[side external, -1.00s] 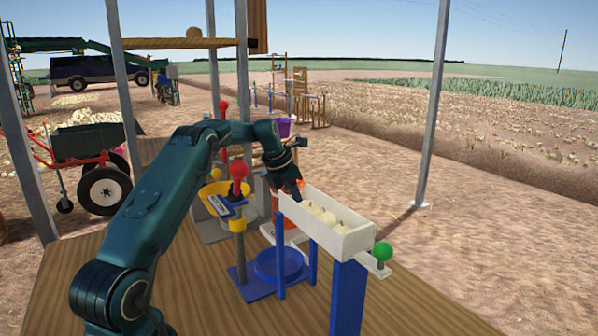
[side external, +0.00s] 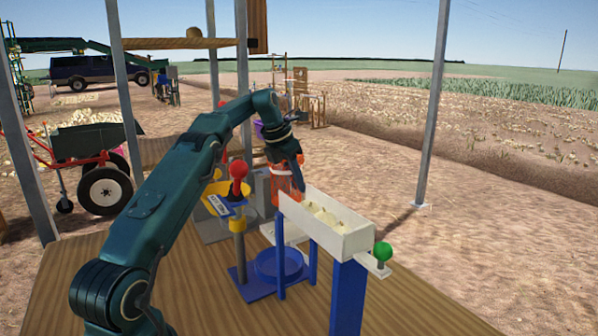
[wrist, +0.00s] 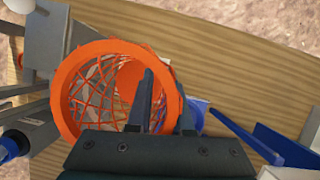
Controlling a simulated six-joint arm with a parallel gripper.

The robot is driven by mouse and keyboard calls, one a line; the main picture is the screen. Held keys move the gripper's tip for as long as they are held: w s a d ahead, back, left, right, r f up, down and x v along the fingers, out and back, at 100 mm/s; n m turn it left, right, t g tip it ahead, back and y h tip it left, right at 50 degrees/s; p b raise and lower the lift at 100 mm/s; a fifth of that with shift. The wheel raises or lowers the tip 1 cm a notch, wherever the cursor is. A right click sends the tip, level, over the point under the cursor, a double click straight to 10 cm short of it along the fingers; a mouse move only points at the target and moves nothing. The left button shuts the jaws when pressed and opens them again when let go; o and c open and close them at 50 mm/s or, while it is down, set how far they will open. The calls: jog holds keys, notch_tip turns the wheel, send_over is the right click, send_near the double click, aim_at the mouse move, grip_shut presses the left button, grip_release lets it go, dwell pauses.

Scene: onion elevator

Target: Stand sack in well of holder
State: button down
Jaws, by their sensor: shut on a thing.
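The sack (side external: 284,180) is an orange mesh bag with a solid orange rim, and it hangs upright under my gripper (side external: 299,160). Its lower part is hidden behind the white trough in the side view. In the wrist view the open mouth of the sack (wrist: 68,72) faces the camera, and my gripper (wrist: 167,94) is shut on its near-right rim. One finger is inside the mouth and the other outside. The holder appears to be the blue base with a low round well (side external: 280,276), nearer the side camera than the sack. The well looks empty.
A white trough (side external: 352,243) with several onions stands on blue legs right of the well, with a green knob (side external: 382,251) at its end. A post with a red knob (side external: 238,169) and a yellow funnel rises left of it. The wooden table front is clear.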

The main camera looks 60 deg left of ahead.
aim_at(283, 185)
jog(key=shift+f, duration=4.8)
jog(key=shift+f, duration=0.1)
jog(key=c, duration=0.8)
grip_release()
jog(key=v, duration=1.1)
jog(key=shift+w+a, duration=0.1)
jog(key=shift+a, duration=0.15)
jog(key=shift+o, duration=0.2)
jog(key=shift+r, duration=0.4)
